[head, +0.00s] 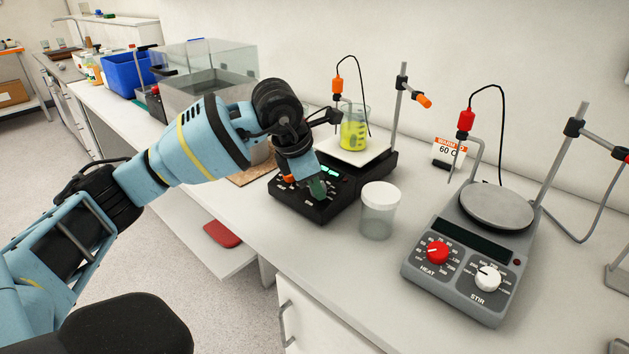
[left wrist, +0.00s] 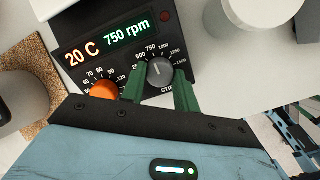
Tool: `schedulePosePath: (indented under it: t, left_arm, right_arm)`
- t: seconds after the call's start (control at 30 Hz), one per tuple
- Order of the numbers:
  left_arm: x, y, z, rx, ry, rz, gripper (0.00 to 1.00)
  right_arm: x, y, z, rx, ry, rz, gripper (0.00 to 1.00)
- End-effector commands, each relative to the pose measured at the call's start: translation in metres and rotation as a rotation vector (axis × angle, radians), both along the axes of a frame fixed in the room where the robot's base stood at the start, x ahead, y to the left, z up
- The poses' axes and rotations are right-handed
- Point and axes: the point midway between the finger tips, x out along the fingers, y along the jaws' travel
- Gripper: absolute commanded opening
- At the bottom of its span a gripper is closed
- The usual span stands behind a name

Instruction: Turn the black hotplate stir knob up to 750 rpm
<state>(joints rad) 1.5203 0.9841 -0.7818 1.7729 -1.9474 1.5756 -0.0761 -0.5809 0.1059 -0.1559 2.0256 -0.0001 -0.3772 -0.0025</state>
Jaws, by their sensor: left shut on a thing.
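The black hotplate (head: 318,195) stands on the bench with a white top plate. A beaker of yellow-green liquid (head: 354,130) sits on the plate. In the left wrist view its display (left wrist: 110,35) reads 20 C and 750 rpm. The grey stir knob (left wrist: 160,71) sits between the green fingers of my left gripper (left wrist: 160,88), which is shut on it. The orange heat knob (left wrist: 105,90) is left of the fingers, partly hidden. In the head view my left gripper (head: 317,188) is at the hotplate's front panel and hides the stir knob. My right gripper is not in view.
A lidded clear jar (head: 379,212) stands just right of the black hotplate. A grey hotplate (head: 470,260) with red and white knobs is farther right. A stand rod (head: 398,95) rises behind the black hotplate. A blue bin (head: 125,76) is at the far left.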

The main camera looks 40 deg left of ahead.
Motion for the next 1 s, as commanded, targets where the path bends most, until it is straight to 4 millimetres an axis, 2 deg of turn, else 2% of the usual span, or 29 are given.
schedulePosePath:
  t: [0.13, 0.17, 0.3, 0.67, 1.0]
  left_arm:
    - [0.000, 0.000, 0.000, 0.001, 0.000, 0.001, 0.07]
    - [0.000, 0.000, 0.000, 0.001, 0.000, 0.001, 0.34]
    - [0.000, 0.000, 0.000, 0.000, 0.001, 0.001, 0.52]
    - [-0.002, 0.001, 0.005, 0.000, -0.001, 0.001, 0.52]
    - [-0.021, 0.005, 0.051, 0.001, -0.003, 0.002, 0.52]
  right_arm:
    - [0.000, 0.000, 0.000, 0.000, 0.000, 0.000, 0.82]
    - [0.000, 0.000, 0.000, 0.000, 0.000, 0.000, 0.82]
    - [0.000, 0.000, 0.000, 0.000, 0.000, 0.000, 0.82]
    - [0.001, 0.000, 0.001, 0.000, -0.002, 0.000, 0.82]
    - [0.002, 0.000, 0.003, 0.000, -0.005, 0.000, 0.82]
